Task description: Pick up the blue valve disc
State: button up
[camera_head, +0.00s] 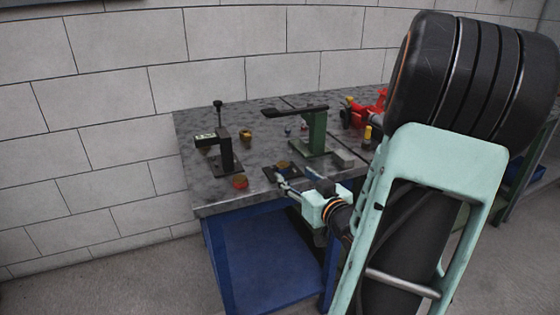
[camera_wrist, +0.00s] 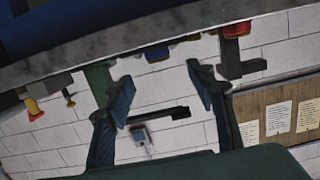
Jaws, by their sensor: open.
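The blue valve disc (camera_wrist: 157,53) shows at the table's edge in the wrist view, which is upside down. It lies ahead of my gripper (camera_wrist: 163,86), between the two fingers in the picture and apart from them. My gripper is open and empty. In the head view my gripper (camera_head: 280,175) is low over the front of the table, by a dark plate with a yellowish piece (camera_head: 283,165). I cannot make out the blue disc surely in that view; the fingers may cover it.
A red disc (camera_head: 240,182) lies left of my gripper, before a black stand (camera_head: 225,155). A green stand (camera_head: 317,135) with a black lever is behind right. A yellow part (camera_head: 246,135) and red valve (camera_head: 372,107) sit farther back. The front left tabletop is clear.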

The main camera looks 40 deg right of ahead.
aim_at(286, 175)
jog(key=b+x, duration=0.2)
jog(key=x, duration=0.5)
jog(key=shift+w+d, duration=0.15)
jog(key=shift+w, duration=0.2)
jog(key=shift+c, duration=0.2)
jog(key=c, duration=1.3)
grip_shut()
jog(key=shift+r, duration=0.15)
